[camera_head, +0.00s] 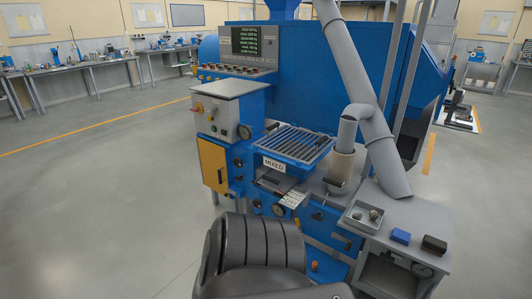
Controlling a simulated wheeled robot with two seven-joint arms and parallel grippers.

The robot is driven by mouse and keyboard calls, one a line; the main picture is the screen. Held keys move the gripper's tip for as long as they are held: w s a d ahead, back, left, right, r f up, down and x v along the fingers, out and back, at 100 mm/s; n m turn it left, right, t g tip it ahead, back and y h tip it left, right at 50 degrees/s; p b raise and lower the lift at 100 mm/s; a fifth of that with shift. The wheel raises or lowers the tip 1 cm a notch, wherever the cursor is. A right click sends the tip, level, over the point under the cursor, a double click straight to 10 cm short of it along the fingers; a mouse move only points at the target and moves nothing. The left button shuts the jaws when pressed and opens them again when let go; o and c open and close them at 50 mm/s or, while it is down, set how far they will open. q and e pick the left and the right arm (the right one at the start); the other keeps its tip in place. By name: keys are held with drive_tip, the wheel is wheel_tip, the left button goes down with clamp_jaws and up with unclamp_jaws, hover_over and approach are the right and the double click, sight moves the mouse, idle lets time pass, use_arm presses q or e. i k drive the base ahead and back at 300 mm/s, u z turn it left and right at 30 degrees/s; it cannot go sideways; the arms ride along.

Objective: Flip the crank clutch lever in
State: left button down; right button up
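A blue machine (305,57) stands ahead of me, with a grey auger pipe (352,75) slanting down its right side. A small dark handle (332,182) shows near the foot of this cylinder. I cannot tell which small part is the crank clutch lever, or how it is set. A dark part of my own body fills the bottom middle and hides the machine's lower front. Neither of my grippers is in view.
A grey-topped control box (222,118) with a yellow door (213,163) stands left of a slatted blue tray (292,145) labelled MIXED. A grey side table (430,222) at right holds a small tray, a blue block (400,236) and a dark block (434,245). The floor at left is clear.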

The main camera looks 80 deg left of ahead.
sight(297, 219)
drive_tip(key=u, duration=1.45)
